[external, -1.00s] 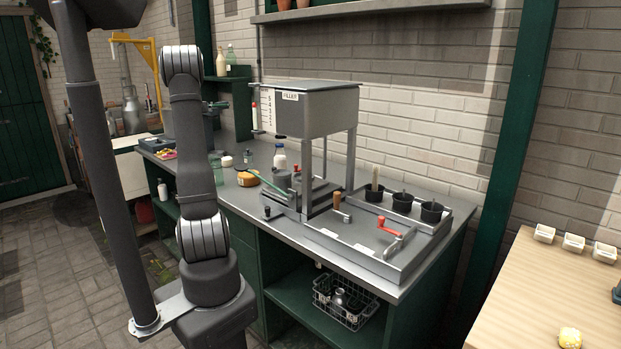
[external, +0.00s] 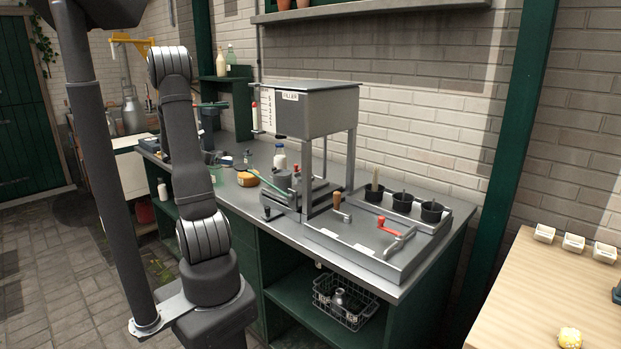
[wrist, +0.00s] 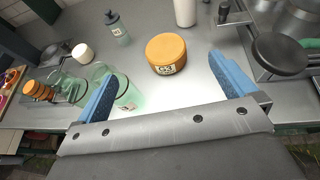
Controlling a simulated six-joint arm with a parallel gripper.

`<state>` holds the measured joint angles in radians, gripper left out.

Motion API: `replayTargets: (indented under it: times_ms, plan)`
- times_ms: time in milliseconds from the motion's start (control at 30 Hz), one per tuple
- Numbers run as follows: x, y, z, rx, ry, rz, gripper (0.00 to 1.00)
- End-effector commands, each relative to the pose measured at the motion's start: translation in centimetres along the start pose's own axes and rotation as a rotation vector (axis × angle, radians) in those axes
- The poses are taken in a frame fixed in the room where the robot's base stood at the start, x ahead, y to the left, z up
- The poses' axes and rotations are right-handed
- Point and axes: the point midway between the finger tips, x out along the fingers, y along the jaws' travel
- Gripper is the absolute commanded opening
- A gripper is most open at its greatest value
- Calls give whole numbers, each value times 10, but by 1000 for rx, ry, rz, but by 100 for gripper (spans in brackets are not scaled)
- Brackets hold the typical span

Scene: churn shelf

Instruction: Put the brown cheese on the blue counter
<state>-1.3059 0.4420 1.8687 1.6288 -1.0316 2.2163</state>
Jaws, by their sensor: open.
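A round brown-orange piece with a dark label (wrist: 165,54), which I take for the brown cheese, sits on the grey worktop in the wrist view. It also shows in the external view (external: 247,178), left of the filler stand. My gripper (wrist: 162,67) is open, its two blue fingers spread on either side of the near edge of the piece. The gripper is mostly hidden behind the arm in the external view. I cannot make out a clearly blue counter.
Green glasses (wrist: 128,95) stand close by the left finger. A grey-green bottle (wrist: 117,28) and a small white-topped jar (wrist: 82,53) stand beyond. The filler stand (external: 315,110) is right of the piece. A wooden table (external: 545,285) is at the right.

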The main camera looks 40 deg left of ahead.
Motion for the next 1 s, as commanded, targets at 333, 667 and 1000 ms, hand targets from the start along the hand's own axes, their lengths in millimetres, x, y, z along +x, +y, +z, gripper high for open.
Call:
replayTargets:
  times_ms: [333, 667, 1000]
  plan:
    - [26, 0, -48, 0, 0, 0, 100]
    - [93, 0, -48, 1, 0, -3, 100]
    - [136, 0, -47, 1, 0, 1, 100]
